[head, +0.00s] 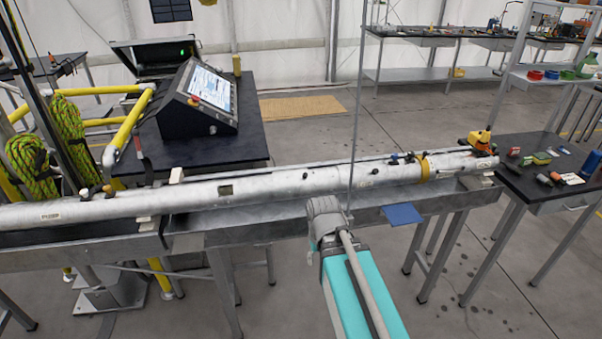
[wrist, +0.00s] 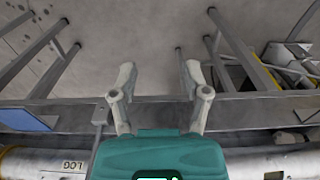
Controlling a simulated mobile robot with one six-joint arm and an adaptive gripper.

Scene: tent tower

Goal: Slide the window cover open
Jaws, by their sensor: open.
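A long silver tube (head: 270,184) lies across metal stands; its near part also shows along the bottom of the wrist view (wrist: 60,160). A small dark rectangular opening (head: 226,190) sits in the tube's side, left of the middle. I cannot tell whether this is the window or its cover, and no separate cover is clear. In the wrist view my gripper (wrist: 160,75) is open and empty, its two fingers spread over the metal beam and floor, apart from the tube.
A blue plate (head: 403,214) sticks out from the metal beam (head: 265,226) right of my arm. A black console (head: 197,98) stands behind the tube. Yellow rails and ropes (head: 68,130) are at left. A side table (head: 540,165) with small tools stands at right.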

